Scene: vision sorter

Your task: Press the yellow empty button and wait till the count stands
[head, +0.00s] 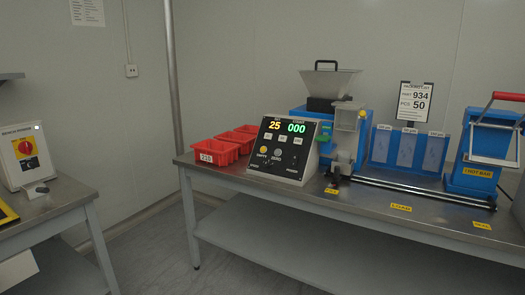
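The black control panel (283,172) stands tilted on the long steel bench. The panel's display (285,127) reads 25 in yellow on the left and 000 in green on the right. Nothing touches or covers the yellow button. Whether it is pressed in is too small to tell. My gripper is not in the head view.
Red bins (215,152) stand left of the panel. A blue machine with a grey hopper (331,82) stands behind it to the right. A sign (413,105) reads part 934, 50 pcs. A side bench (60,199) stands at left; floor (150,245) shows between the benches.

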